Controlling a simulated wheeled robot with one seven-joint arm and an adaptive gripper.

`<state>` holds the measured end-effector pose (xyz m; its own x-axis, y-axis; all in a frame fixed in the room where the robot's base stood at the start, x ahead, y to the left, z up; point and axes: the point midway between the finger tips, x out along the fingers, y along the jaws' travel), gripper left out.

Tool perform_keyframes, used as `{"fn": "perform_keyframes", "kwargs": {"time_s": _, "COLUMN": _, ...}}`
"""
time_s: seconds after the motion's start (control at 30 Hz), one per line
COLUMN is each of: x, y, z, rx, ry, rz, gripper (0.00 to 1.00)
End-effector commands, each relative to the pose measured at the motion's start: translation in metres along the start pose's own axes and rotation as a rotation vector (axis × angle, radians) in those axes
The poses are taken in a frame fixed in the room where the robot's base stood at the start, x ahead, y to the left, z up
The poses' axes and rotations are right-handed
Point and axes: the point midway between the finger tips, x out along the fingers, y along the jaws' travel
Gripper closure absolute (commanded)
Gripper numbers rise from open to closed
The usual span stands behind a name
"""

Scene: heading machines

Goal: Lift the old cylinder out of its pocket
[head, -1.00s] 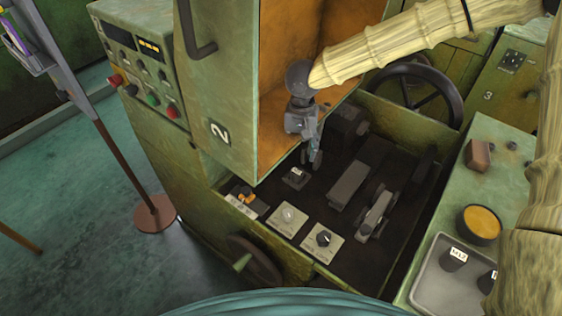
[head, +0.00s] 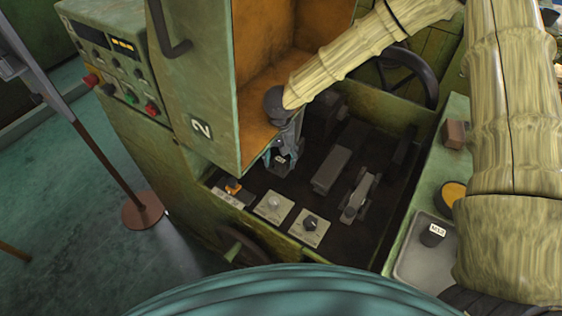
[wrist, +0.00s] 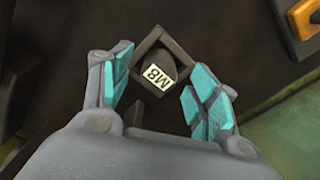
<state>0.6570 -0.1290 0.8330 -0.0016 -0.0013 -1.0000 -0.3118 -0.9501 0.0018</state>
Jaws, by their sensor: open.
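The old cylinder (wrist: 160,69) is dark, with a pale label reading M8, and sits inside a square dark pocket (wrist: 148,44) in the wrist view. In the head view its label shows small on the cylinder (head: 280,160), inside the machine bed, partly behind my gripper. My gripper (wrist: 165,92) is open, with one teal-padded finger on each side of the cylinder. Its fingers look apart from the cylinder; their exact height over it I cannot tell. In the head view my gripper (head: 278,152) reaches down past the open cabinet's lower edge.
The machine's green door (head: 195,80) and orange-lined cabinet stand close to my arm. Grey plates with knobs (head: 273,204) and grey blocks (head: 332,170) lie beside the pocket. A tray (head: 412,262) at right holds a cylinder labelled M10 (head: 432,236). An orange handle (wrist: 305,17) is near the pocket.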

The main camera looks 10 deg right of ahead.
Motion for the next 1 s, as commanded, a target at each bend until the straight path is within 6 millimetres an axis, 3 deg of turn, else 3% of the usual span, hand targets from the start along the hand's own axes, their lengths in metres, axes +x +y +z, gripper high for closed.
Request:
{"fn": "perform_keyframes", "kwargs": {"time_s": 0.33, "x": 0.0061, "y": 0.0005, "z": -0.0005, "rx": 0.001, "ry": 0.001, "rz": -0.001, "gripper": 0.41}}
{"fn": "perform_keyframes", "kwargs": {"time_s": 0.67, "x": 0.0059, "y": 0.0009, "z": -0.0006, "rx": 0.002, "ry": 0.001, "rz": -0.001, "gripper": 1.0}}
{"fn": "perform_keyframes", "kwargs": {"time_s": 1.0, "x": -0.0004, "y": 0.0003, "z": -0.0011, "rx": 0.002, "ry": 0.002, "rz": -0.002, "gripper": 1.0}}
